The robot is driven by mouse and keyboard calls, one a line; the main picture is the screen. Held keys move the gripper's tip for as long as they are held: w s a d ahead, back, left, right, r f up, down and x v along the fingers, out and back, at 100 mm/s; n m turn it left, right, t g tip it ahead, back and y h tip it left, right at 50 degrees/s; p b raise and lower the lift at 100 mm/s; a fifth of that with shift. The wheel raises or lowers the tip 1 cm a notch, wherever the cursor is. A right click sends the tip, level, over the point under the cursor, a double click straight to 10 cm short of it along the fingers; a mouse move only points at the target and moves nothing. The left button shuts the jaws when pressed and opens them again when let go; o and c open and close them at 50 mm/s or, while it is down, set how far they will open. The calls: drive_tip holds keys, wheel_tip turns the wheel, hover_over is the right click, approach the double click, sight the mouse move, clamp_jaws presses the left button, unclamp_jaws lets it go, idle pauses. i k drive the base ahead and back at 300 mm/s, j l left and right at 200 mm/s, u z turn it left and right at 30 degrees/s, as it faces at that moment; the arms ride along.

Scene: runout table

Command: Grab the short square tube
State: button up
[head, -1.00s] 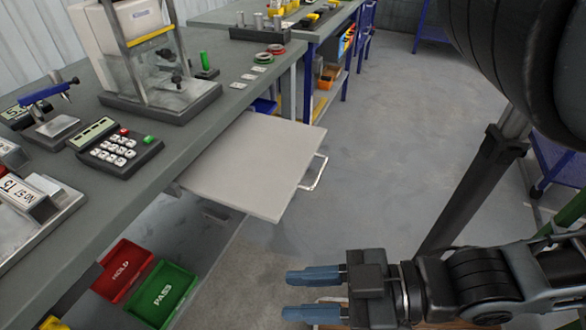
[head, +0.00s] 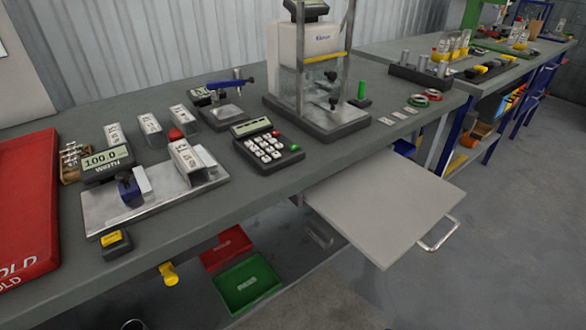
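Several pale metal square tubes with printed labels are on the grey bench at left in the head view. Three stand in a row behind the gauge: a left one (head: 114,135), a middle one (head: 150,125) and a right one (head: 184,118). Another square tube (head: 190,157) sits on the right part of the metal plate of the gauge (head: 115,212). I cannot tell for sure which tube is the short one. The gauge's display (head: 107,161) reads 100.0. My gripper is out of view.
A red tray (head: 28,200) lies at the bench's left end. A keypad (head: 266,148) and a tall test stand (head: 317,120) are right of the tubes. A pulled-out grey shelf (head: 385,205) juts from the bench front. Red (head: 226,246) and green (head: 247,284) bins sit below.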

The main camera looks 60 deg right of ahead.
sight(194, 171)
drive_tip(key=i+j+z, duration=0.4)
drive_tip(key=i+j, duration=0.2)
drive_tip(key=j, duration=0.2)
drive_tip(key=j+z, duration=0.2)
drive_tip(key=j, duration=0.25)
drive_tip(key=j+z, duration=0.25)
drive_tip(key=j, duration=0.2)
drive_tip(key=k+j+z, duration=0.2)
drive_tip(key=j, duration=0.2)
drive_tip(key=j+z, duration=0.25)
drive_tip(key=j, duration=0.2)
drive_tip(key=k+j+z, duration=0.2)
drive_tip(key=j, duration=0.2)
drive_tip(key=j+z, duration=0.3)
drive_tip(key=k+l, duration=0.05)
drive_tip(key=l, duration=0.05)
